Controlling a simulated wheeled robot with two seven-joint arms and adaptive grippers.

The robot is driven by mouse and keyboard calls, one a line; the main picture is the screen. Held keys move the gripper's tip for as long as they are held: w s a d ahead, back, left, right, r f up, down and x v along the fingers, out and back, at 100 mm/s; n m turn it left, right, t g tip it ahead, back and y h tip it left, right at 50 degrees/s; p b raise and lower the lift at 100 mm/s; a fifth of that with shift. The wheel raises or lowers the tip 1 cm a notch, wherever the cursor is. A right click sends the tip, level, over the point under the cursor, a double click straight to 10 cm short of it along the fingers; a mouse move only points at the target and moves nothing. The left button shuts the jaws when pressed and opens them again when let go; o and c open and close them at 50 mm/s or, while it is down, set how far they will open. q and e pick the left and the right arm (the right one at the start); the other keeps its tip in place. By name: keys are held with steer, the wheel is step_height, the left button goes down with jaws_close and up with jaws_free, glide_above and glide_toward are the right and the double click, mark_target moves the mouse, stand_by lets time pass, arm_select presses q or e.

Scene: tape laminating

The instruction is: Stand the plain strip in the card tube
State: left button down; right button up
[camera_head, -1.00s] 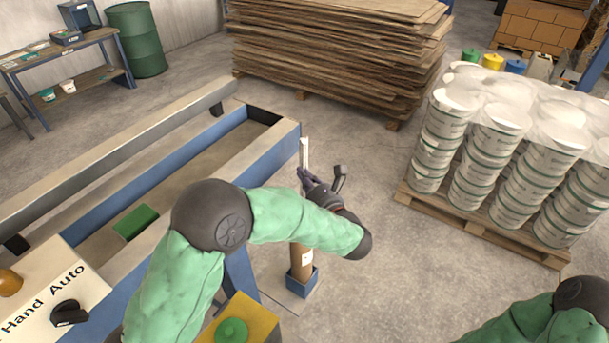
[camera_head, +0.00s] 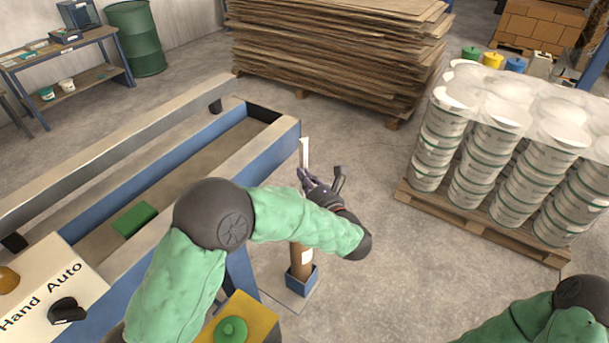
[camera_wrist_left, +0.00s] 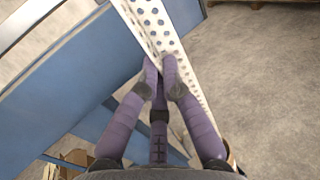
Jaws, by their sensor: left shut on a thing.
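A pale narrow strip (camera_head: 304,152) stands upright, its top showing above my left gripper (camera_head: 304,176). In the left wrist view the strip (camera_wrist_left: 152,25) has rows of dark dots or holes, and the fingers of my left gripper (camera_wrist_left: 161,72) are shut on it. The brown card tube (camera_head: 301,263) stands in a blue square holder below my left forearm. Part of a tube rim (camera_wrist_left: 231,153) shows at the strip's lower end in the wrist view. My arm hides the tube mouth in the head view, and I cannot tell whether the strip's end is inside. My right gripper is out of view.
A blue-framed machine bed (camera_head: 265,160) with a green block (camera_head: 135,221) runs beside my left arm. A control box (camera_head: 45,290) and a yellow box with a green button (camera_head: 232,329) are near. Pallets of buckets (camera_head: 480,150) and sheets (camera_head: 335,50) border open floor.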

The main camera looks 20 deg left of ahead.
arm_select(q)
step_height(320, 180, down, 13)
steer(key=b, duration=0.9)
stand_by(2.4)
steer(key=c, duration=1.3)
jaws_free()
steer(key=shift+c, duration=0.2)
steer(key=v, duration=1.2)
